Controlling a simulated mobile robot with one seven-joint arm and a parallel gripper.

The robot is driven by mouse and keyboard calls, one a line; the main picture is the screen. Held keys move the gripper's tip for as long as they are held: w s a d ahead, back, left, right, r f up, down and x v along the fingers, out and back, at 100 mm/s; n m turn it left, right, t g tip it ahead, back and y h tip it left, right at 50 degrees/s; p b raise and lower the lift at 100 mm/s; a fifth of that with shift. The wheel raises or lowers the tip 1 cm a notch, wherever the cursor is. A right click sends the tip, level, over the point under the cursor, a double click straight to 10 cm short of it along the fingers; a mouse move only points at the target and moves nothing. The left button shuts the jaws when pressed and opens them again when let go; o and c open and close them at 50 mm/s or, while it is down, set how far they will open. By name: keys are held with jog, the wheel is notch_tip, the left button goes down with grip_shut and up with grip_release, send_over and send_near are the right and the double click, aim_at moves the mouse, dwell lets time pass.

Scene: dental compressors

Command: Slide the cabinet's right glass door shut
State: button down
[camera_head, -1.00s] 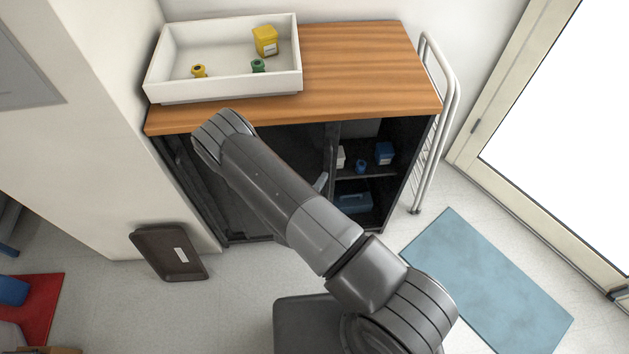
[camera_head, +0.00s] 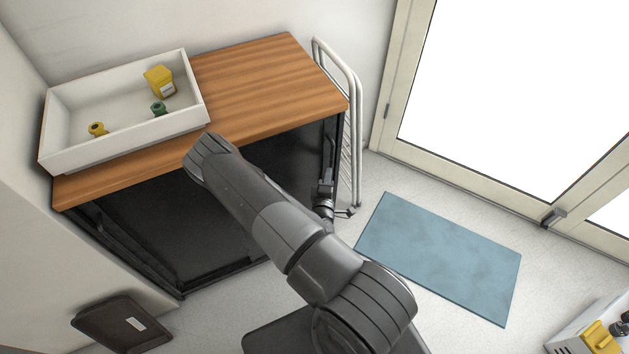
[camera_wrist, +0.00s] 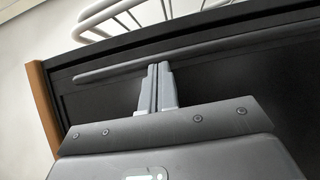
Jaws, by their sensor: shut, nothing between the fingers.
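The cabinet has a wooden top (camera_head: 262,82) and a dark front. Its right glass door (camera_head: 290,160) is a dark panel covering the right part of the front, out to near the right side post; no shelf opening shows. Whether a thin gap is left at that edge I cannot tell. My gripper (camera_head: 330,204) is at the right end of the front, partly behind my arm. In the wrist view its fingers (camera_wrist: 158,72) are shut with nothing between them, tips close to a long dark bar (camera_wrist: 215,44) on the dark panel. Contact is unclear.
A white tray (camera_head: 58,150) with a yellow box and small yellow and green items sits on the cabinet top. A white rack (camera_head: 355,130) stands close at the right side. A blue mat (camera_head: 440,258) lies on the floor, and a dark tray (camera_head: 105,330) lies front left.

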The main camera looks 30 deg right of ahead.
jog(key=shift+d, duration=0.4)
jog(key=shift+r, duration=0.1)
